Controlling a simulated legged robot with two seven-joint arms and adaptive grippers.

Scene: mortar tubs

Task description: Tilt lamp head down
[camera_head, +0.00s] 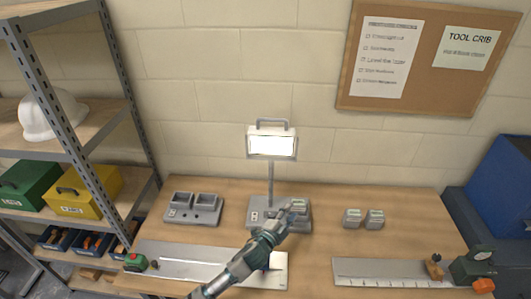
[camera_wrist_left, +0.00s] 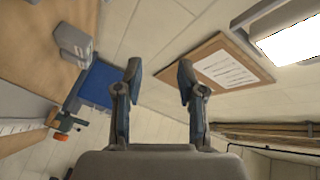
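The lamp stands at the back middle of the workbench. Its lamp head (camera_head: 272,143) is a lit white panel with a grey handle on top, facing forward on a thin upright post. The lamp base (camera_head: 258,212) sits on the bench. My left gripper (camera_head: 298,206) is low, in front of the base's right part and below the head, partly hiding the base. In the left wrist view its two fingers (camera_wrist_left: 159,72) are apart with nothing between them. The bright lamp head (camera_wrist_left: 292,38) shows at upper right there, clear of the fingers. My right gripper is not in view.
A grey two-slot charger (camera_head: 194,208) stands left of the lamp, and two small grey battery-like blocks (camera_head: 363,218) stand to its right. Metal plates (camera_head: 190,262) and tools lie along the front of the bench (camera_head: 415,210). A shelf (camera_head: 95,125) stands at left.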

